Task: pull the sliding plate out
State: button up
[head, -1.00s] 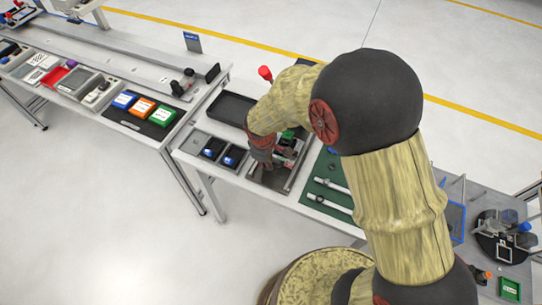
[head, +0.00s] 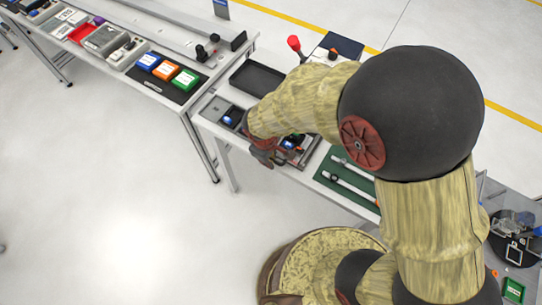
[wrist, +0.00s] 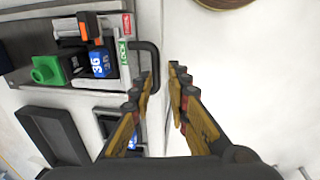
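My gripper (wrist: 163,76) is open, with a gap between its two fingers. In the wrist view a black U-shaped handle (wrist: 154,54) sticks out from the fixture at the upper left. The left finger overlaps its lower part; I cannot tell whether they touch. Beside the handle is a pale plate (wrist: 110,55) with green and red labels, which seems to be the sliding plate. A blue block marked 36 (wrist: 99,62), a green block (wrist: 47,69) and orange-and-black parts lie by it. In the head view my gripper (head: 267,155) is at the table's front edge, and my arm hides part of the fixture (head: 303,152).
A black tray (head: 257,78) lies behind the fixture, near a red-topped post (head: 294,42). A green mat (head: 345,180) with white rods lies to the right. Another table holds coloured boxes (head: 166,70) at the left. The floor in front is clear.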

jog(key=shift+o, duration=1.2)
jog(key=shift+f, duration=0.1)
notch_tip(320, 180, up, 12)
jog(key=s+a, duration=0.1)
jog(key=shift+s, duration=0.35)
jog(key=shift+f, duration=0.1)
